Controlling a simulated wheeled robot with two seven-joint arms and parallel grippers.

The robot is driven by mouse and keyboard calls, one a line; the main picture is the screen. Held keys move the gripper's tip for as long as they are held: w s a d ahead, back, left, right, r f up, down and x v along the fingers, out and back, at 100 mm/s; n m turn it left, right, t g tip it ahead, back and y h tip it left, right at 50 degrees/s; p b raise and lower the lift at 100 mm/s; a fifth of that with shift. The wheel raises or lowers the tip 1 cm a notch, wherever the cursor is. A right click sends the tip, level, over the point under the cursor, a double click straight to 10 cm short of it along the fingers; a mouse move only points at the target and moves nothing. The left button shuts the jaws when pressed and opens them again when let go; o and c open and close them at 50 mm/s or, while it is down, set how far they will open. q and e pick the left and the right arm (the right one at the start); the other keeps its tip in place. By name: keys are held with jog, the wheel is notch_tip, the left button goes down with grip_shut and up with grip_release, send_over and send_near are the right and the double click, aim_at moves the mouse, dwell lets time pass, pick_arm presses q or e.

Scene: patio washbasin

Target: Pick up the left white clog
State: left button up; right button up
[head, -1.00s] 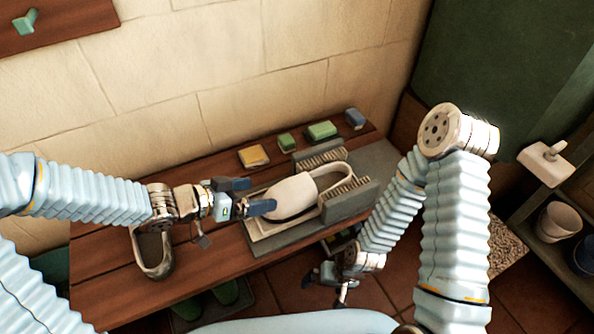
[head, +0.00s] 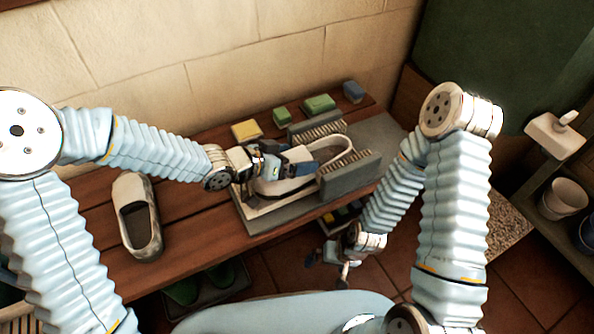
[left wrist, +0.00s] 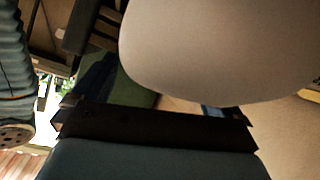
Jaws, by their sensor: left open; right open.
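One white clog (head: 311,168) lies on a grey tray (head: 262,221) between two upright brushes, its toe end pointing left. It is partly hidden by my left gripper (head: 286,164), which is open with its dark fingers at the toe part; whether they touch it I cannot tell. In the left wrist view a large pale rounded surface, apparently this clog (left wrist: 215,50), fills the upper right above a dark finger. A second clog (head: 131,192), white with grimy marks, lies on the wooden bench at the left, clear of both grippers. My right gripper (head: 330,262) is open and empty, low beyond the bench's front edge.
A yellow sponge (head: 246,130), green blocks (head: 319,104) and a blue block (head: 353,91) line the bench's back. The grey brush (head: 349,176) stands close beside the clog. A shelf with a white pot (head: 563,197) is at right. Bare bench (head: 190,215) lies between the clogs.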

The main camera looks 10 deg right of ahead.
pick_arm(q)
jog(key=shift+w+d+f, duration=0.15)
jog(key=shift+d, duration=0.05)
jog(key=c, duration=0.8)
